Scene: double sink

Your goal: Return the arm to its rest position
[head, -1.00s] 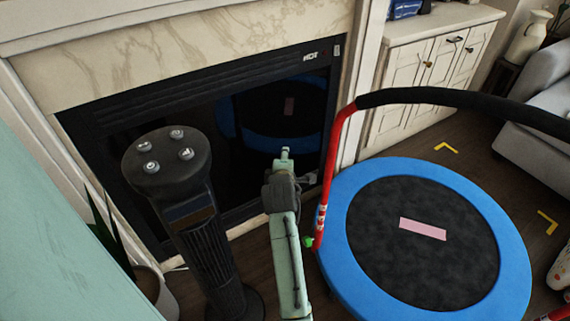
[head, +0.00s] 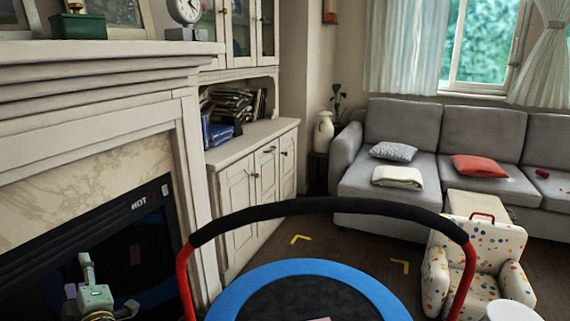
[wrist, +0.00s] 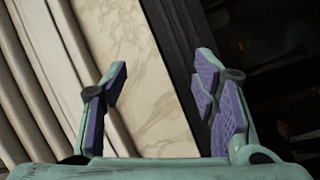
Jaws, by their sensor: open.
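In the wrist view, my gripper (wrist: 160,88) is open, with its two purple-padded fingers wide apart and nothing between them. Behind the fingers are the marble fireplace surround (wrist: 130,50) and the dark fireplace front (wrist: 175,45). In the head view, part of my arm shows at the lower left, in front of the dark fireplace glass (head: 140,245). The fingertips cannot be made out clearly there.
A blue-rimmed trampoline (head: 240,285) with a black padded handlebar (head: 320,205) stands close at the front. A white cabinet (head: 255,185) is beyond it. A polka-dot chair (head: 470,255) and a grey sofa (head: 480,165) are at the right. Open floor lies between trampoline and sofa.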

